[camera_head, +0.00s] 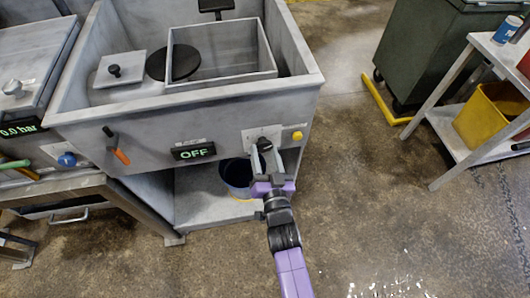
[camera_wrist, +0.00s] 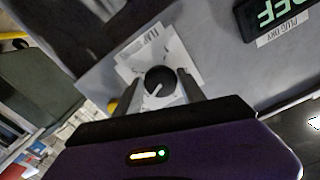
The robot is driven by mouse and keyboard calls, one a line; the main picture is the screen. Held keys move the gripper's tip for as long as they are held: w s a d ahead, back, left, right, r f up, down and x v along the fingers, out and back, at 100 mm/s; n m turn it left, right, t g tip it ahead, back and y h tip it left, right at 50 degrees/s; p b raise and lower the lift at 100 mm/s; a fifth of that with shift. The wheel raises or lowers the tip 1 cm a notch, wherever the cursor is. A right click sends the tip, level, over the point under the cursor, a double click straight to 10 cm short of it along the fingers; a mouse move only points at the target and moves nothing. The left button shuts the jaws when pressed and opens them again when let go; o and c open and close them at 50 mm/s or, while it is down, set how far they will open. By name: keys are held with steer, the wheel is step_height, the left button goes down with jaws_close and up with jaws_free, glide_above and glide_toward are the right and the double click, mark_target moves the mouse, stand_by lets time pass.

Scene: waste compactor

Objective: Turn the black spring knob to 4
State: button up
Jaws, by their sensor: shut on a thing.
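The black spring knob (camera_head: 264,145) sits on a pale plate (camera_head: 251,134) on the compactor's front panel, right of the OFF display. In the wrist view the knob (camera_wrist: 160,82) shows a light pointer line, and its plate (camera_wrist: 158,46) carries markings too small to read. My gripper (camera_head: 265,156) is at the front panel, with one finger on each side of the knob. In the wrist view my gripper (camera_wrist: 158,88) is shut on the knob. The fingers cover part of the plate.
The OFF display (camera_head: 194,152) is left of the knob, and a yellow button (camera_head: 297,135) is close on its right. An orange-handled lever (camera_head: 121,156) is further left. A blue bucket (camera_head: 235,174) stands below. A steel table (camera_head: 497,60) and dark bin (camera_head: 428,45) stand right, beyond clear floor.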

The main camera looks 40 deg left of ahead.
steer(key=shift+f, duration=0.15)
stand_by(0.3)
steer(key=o, duration=1.3)
steer(key=shift+s+d+p, duration=0.3)
steer(key=shift+d+p, duration=0.05)
steer(key=shift+d, duration=0.15)
steer(key=shift+p+v, duration=2.1)
steer(key=shift+v, duration=1.25)
steer(key=shift+s, duration=0.1)
